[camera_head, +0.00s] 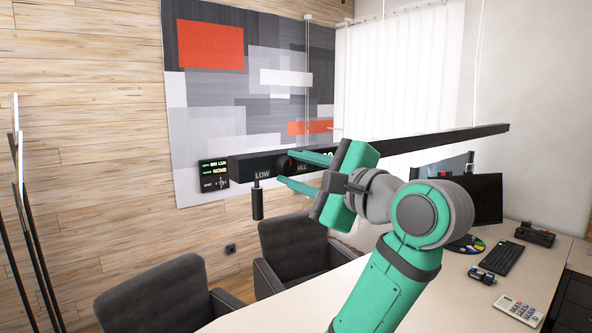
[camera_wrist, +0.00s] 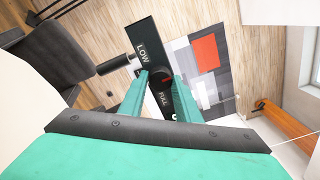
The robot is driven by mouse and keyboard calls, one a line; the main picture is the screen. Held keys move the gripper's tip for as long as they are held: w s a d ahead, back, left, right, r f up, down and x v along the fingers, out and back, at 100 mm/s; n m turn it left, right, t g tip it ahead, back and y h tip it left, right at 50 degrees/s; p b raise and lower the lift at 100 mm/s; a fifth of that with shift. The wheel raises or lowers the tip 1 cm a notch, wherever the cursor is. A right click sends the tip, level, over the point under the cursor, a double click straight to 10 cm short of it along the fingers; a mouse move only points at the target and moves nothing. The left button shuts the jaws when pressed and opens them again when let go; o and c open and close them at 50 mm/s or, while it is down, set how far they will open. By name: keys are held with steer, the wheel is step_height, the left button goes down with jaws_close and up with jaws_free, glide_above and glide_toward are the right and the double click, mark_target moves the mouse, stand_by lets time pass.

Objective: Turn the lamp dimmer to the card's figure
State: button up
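The lamp is a long black bar (camera_head: 440,137) hanging across the room. Its near end carries a round dark dimmer knob (camera_head: 285,165) between the words LOW and FULL. White characters on the bar beside FULL are partly hidden by my gripper. I cannot make out a card's figure.
A small dark display (camera_head: 214,174) with lit text hangs on the plank wall; its upper figure is too small to read. A black cylinder (camera_head: 257,204) hangs under the bar's near end. Chairs (camera_head: 295,248) and a desk (camera_head: 460,300) with a monitor, keyboard and calculator stand below.

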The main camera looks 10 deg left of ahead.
steer(key=o, duration=0.3)
steer(key=v, duration=1)
steer(key=shift+s+d, duration=0.2)
steer(key=shift+d, duration=0.1)
steer(key=shift+d, duration=0.1)
